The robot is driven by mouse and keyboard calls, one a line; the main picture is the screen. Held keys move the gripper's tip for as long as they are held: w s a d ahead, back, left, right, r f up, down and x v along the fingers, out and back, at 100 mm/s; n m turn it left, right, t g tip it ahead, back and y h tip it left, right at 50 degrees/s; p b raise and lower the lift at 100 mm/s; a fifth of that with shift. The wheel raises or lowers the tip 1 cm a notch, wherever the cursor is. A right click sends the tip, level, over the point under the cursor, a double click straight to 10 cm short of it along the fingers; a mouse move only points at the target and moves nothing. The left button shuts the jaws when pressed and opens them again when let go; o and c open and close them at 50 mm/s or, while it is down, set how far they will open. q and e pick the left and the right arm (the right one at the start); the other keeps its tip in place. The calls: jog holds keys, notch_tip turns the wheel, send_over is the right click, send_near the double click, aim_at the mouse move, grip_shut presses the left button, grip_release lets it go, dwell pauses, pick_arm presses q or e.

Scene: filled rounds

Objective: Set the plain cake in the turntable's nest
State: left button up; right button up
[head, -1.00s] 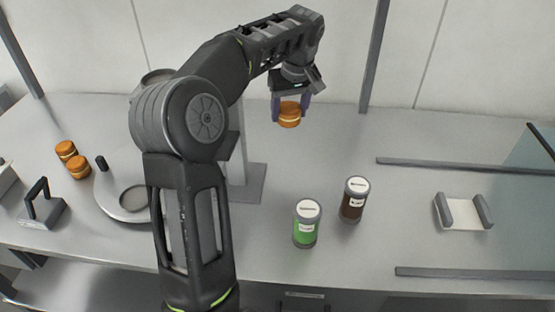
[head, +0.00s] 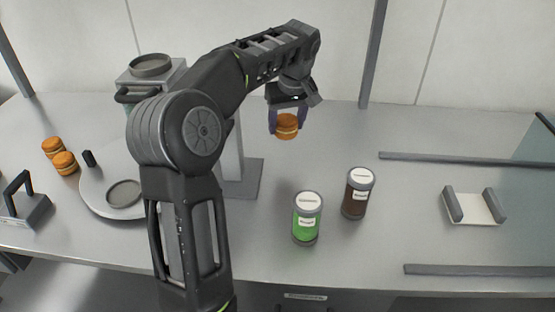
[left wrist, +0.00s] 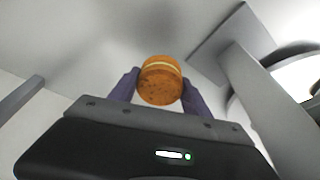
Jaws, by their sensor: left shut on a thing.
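My left gripper (head: 287,122) is shut on an orange-brown cake (head: 287,127) with a pale filling band, held in the air above the back of the counter. The cake also shows between the purple fingers in the left wrist view (left wrist: 160,82). The turntable (head: 100,196) is a pale round disc at the left, with a grey round nest (head: 124,194) near its front and a small dark knob (head: 89,158) at its back edge. My left arm covers its right side. Two more filled cakes (head: 64,163) lie behind it at the left. My right gripper does not show.
A grey stand with a dish on top (head: 151,66) rises behind my arm. A green jar (head: 307,218) and a brown jar (head: 358,193) stand at centre front. A handled tool (head: 24,204) is at far left; a cradle (head: 474,206) and rails (head: 470,157) are at right.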

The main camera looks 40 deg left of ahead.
aim_at(290, 127)
pick_arm(q)
notch_tip(290, 127, down, 6)
jog(key=shift+r, duration=0.1)
jog(key=shift+f, duration=1.95)
jog(key=shift+f, duration=0.1)
jog(key=o, duration=0.9)
jog(key=v, duration=1.2)
